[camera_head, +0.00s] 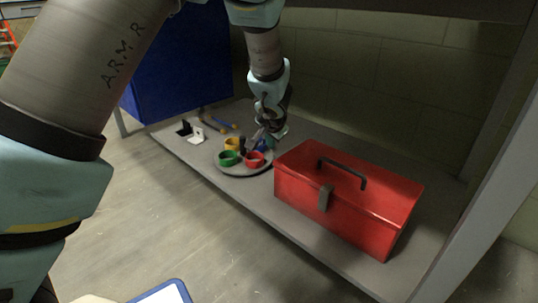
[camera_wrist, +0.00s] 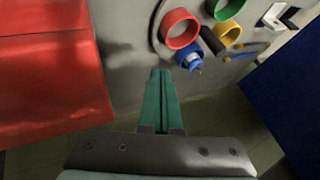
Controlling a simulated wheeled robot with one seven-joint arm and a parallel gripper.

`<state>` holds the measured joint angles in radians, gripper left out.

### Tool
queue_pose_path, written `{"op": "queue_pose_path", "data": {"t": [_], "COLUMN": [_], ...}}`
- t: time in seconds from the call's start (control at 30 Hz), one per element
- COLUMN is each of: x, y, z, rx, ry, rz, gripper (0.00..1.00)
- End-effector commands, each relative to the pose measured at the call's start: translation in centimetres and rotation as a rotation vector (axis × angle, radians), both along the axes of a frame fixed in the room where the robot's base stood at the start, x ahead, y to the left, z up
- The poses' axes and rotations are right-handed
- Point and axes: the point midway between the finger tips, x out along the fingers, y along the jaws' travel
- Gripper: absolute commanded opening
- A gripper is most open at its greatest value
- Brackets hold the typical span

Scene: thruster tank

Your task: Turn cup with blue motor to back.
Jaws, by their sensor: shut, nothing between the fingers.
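A round grey tray (camera_head: 238,172) on the shelf holds a green cup (camera_head: 228,159), a yellow cup (camera_head: 233,143) and a red cup (camera_head: 255,160) around a dark central post. A blue piece (camera_wrist: 190,55) with a pale inside and a small yellowish tip sits beside the red cup (camera_wrist: 180,28) in the wrist view; I cannot tell cup from motor there. In the head view it is partly hidden behind my gripper. My gripper (camera_wrist: 160,74) has its teal fingers together, empty, pointing toward the tray, with the fingertips apart from the blue piece in the picture.
A red toolbox (camera_head: 345,200) with a dark handle stands right of the tray. A blue panel (camera_head: 185,65) stands at the left. Black and white small parts (camera_head: 192,133) and yellow-tipped rods lie left of the tray. A wall closes the back.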

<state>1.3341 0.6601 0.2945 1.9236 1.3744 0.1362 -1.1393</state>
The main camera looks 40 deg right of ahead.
Motion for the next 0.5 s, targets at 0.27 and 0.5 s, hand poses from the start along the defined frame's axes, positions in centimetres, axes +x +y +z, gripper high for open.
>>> {"op": "queue_pose_path", "data": {"t": [0.27, 0.5], "x": [0.9, 3.3], "y": [-0.1, -1.6], "z": [-1.1, -4.9], "rx": [0.016, 0.016], "ry": [-0.027, -0.026], "rz": [-0.024, -0.023], "gripper": [0.0, 0.0]}}
